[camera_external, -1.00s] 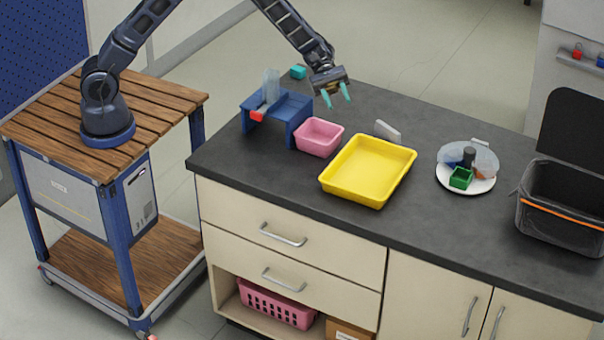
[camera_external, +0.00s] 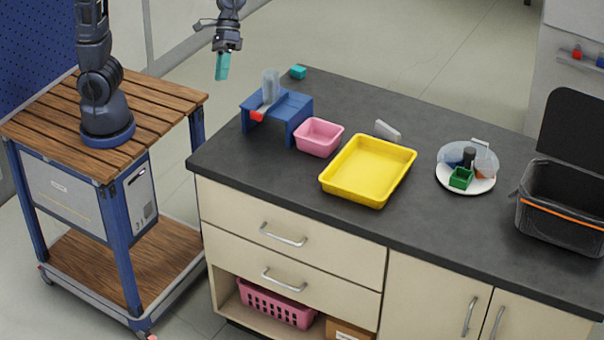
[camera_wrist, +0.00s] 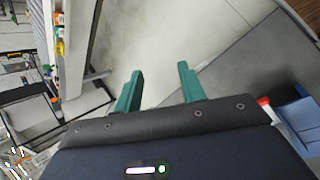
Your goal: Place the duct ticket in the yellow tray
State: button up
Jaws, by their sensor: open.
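The yellow tray (camera_external: 367,171) lies empty on the dark counter, right of its middle-left part. I cannot tell for sure which thing is the duct ticket; a small grey-white piece (camera_external: 387,131) stands behind the tray, and a red piece (camera_external: 257,115) shows at the front of the blue stand (camera_external: 291,104). My gripper (camera_external: 222,66) is raised left of and behind the stand, away from the tray. In the wrist view its two green fingers (camera_wrist: 158,78) are apart with nothing between them. The blue stand shows at that view's right edge (camera_wrist: 300,118).
A pink bin (camera_external: 319,137) sits between stand and tray. A clear upright container (camera_external: 270,87) is on the stand and a teal block (camera_external: 298,72) behind it. A white plate (camera_external: 451,181) with small items and a black bin (camera_external: 560,203) are to the right. The counter's front strip is clear.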

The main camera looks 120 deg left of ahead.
jog(key=s+d+r+m+t+y, duration=0.1)
jog(key=s+m+y, duration=0.2)
jog(key=s, duration=0.9)
jog(key=s+d+r+m+y, duration=0.1)
jog(key=s+m+y, duration=0.2)
jog(key=s, duration=0.9)
jog(key=m, duration=0.3)
jog(key=shift+d+r+m+t+y, duration=0.3)
jog(key=shift+d+r+t+y, duration=0.05)
jog(key=shift+r+t+y, duration=0.05)
jog(key=shift+o, duration=0.4)
jog(key=shift+s+a+f, duration=0.1)
jog(key=shift+s+a, duration=0.05)
jog(key=shift+s, duration=0.3)
jog(key=shift+w, duration=0.1)
